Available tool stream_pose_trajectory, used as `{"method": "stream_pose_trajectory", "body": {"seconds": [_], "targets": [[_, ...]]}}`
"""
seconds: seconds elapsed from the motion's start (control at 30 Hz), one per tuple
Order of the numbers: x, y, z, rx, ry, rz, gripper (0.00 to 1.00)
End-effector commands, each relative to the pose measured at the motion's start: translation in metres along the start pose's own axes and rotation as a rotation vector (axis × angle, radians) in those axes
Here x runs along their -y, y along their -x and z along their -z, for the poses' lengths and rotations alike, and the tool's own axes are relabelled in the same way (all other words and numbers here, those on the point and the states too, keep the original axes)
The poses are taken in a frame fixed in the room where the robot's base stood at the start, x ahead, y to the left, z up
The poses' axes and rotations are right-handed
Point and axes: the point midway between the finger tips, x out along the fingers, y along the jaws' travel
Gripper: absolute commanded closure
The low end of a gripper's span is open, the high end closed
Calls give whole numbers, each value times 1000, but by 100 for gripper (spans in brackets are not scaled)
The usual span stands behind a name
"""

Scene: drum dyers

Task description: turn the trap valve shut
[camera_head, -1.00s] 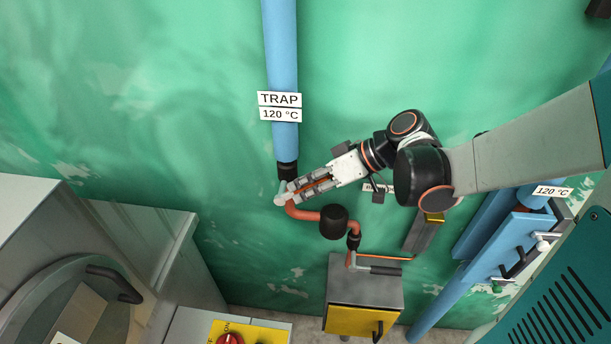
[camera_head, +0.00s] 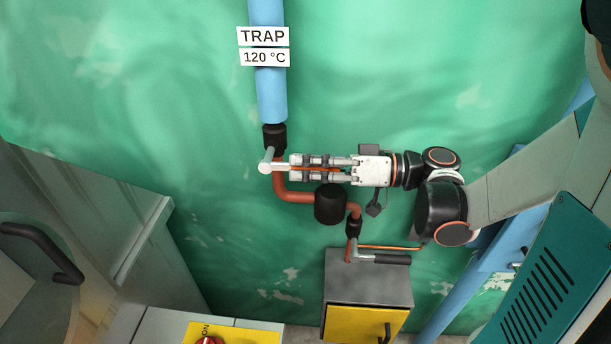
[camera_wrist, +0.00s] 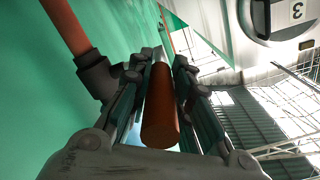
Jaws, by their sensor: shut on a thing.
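The trap valve sits under the blue pipe labelled TRAP 120 °C (camera_head: 267,85), just below a black fitting (camera_head: 274,138). Its pale grey stem (camera_head: 268,159) shows left of my fingertips. Its orange-red lever (camera_head: 318,168) points right, about square across the vertical pipe. My gripper (camera_head: 297,167) is shut on this lever, with the fingers lying along it. In the wrist view the lever's round end (camera_wrist: 160,125) shows between the two fingers. The valve body is largely hidden by stem and gripper.
A copper pipe (camera_head: 290,195) with a black drum-shaped part (camera_head: 330,204) runs just under my gripper. Below are a black-handled lever (camera_head: 385,259) and a grey-and-yellow box (camera_head: 368,285). Machines stand at lower left and a teal vented cabinet (camera_head: 545,270) at right.

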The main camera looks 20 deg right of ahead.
Motion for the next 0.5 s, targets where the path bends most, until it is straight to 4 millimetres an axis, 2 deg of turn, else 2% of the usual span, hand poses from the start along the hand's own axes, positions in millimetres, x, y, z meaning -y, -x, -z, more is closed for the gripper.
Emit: {"method": "stream_pose_trajectory", "body": {"seconds": [0.03,0.5], "targets": [[-3,0,-6,-4,-1,4,100],[-2,0,-6,-34,-1,26,100]]}}
